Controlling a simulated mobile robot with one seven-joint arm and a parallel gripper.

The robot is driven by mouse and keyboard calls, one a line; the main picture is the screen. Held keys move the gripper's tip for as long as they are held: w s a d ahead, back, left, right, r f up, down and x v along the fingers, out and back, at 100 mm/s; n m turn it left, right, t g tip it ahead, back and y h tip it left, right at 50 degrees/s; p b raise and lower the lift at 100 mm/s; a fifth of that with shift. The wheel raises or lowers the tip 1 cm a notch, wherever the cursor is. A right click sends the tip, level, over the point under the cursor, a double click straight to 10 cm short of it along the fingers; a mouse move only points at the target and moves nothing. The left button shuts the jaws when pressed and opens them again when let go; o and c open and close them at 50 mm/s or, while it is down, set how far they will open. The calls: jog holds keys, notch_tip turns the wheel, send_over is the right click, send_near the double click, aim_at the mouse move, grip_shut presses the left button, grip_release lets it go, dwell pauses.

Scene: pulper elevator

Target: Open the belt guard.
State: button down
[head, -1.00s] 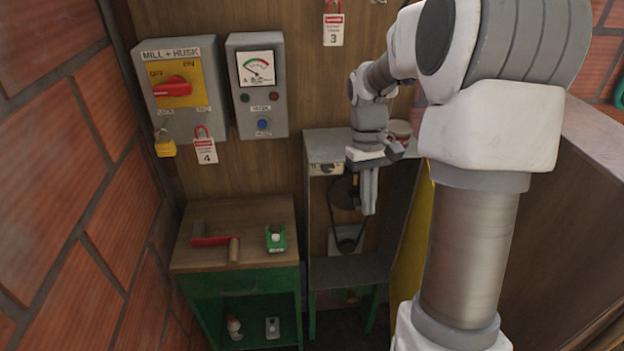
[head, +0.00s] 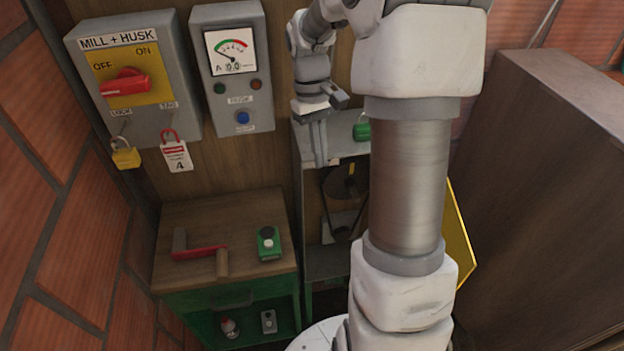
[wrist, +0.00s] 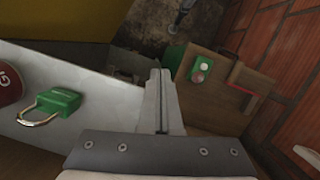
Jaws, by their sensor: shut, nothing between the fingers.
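The belt guard appears to be the yellow panel (head: 459,235) at the right side of the grey machine housing (head: 340,147). It stands out sideways, partly behind my arm; a yellow surface also fills the upper left of the wrist view (wrist: 70,18). The housing front is uncovered, with a pulley and belt (head: 347,190) visible inside. My gripper (head: 320,163) is shut and empty, pointing down near the housing's top left, apart from the yellow panel. Its closed fingers also show in the wrist view (wrist: 160,75). The panel's hinge and latch are hidden.
A green padlock (head: 362,129) lies on the housing top. A switch box (head: 135,75) and meter box (head: 232,70) hang above. A brown block (head: 540,190) bounds the right.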

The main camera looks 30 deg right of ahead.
jog(key=x, duration=1)
jog(key=shift+w+p, duration=0.25)
jog(key=shift+p, duration=0.1)
jog(key=shift+s, duration=0.1)
